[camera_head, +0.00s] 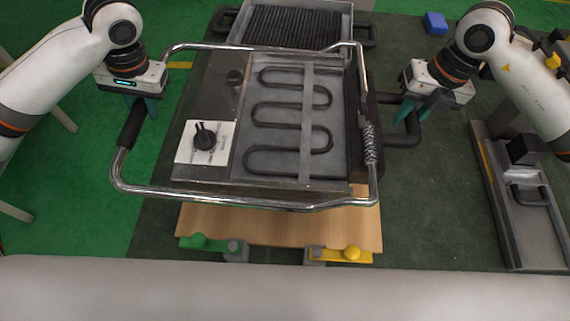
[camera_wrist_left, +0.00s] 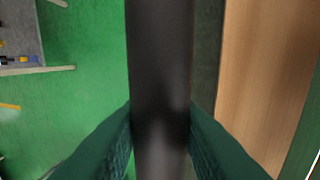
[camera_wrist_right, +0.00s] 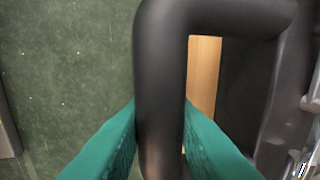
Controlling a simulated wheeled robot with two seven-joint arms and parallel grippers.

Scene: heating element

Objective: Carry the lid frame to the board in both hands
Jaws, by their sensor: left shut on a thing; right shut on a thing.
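The lid frame (camera_head: 240,201) is a bent chrome tube with a black grip (camera_head: 132,122) on its left side and a metal coil at its right. It surrounds a grey panel with a dark looped heating element (camera_head: 290,104) and a black knob. My left gripper (camera_head: 142,106) is shut around the black grip, which runs between its fingers in the left wrist view (camera_wrist_left: 160,120). My right gripper (camera_head: 408,108) is shut on a black bent handle (camera_wrist_right: 160,100) at the right side. The wooden board (camera_head: 230,223) lies below, mostly hidden by the frame and panel.
A green clamp (camera_head: 200,242) and a yellow clamp (camera_head: 350,254) sit at the board's near edge. A grey tray with a ribbed black insert (camera_head: 296,28) stands behind. A grey fixture (camera_head: 520,200) lies at right, with bare dark mat between.

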